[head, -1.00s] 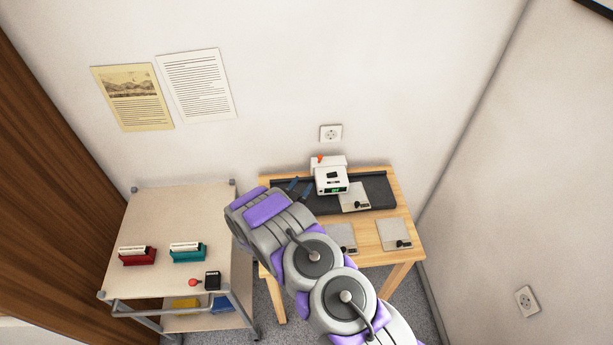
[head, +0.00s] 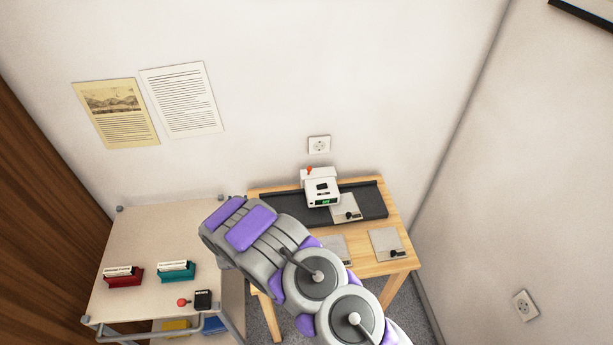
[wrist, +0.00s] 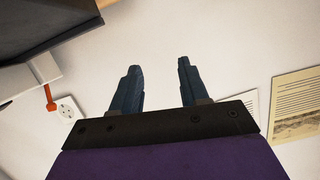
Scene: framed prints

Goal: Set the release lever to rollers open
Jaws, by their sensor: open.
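A white machine (head: 322,190) with a small green display stands on the wooden table against the wall. Its orange-red release lever (head: 309,170) sticks up at the back left of the machine. In the wrist view the lever (wrist: 50,98) is at the left, beside a white part of the machine (wrist: 25,85). My gripper (wrist: 157,70) is open and empty, its dark fingers apart in front of bare wall, clear of the lever. In the head view my arm hides the fingers. I cannot read any lever position marks.
A dark mat (head: 370,202) lies under the machine, and grey plates (head: 386,240) with small black clips lie on the table (head: 400,266). A trolley (head: 150,225) at left carries a red holder, a teal holder and a black box. A socket (head: 319,145) is on the wall.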

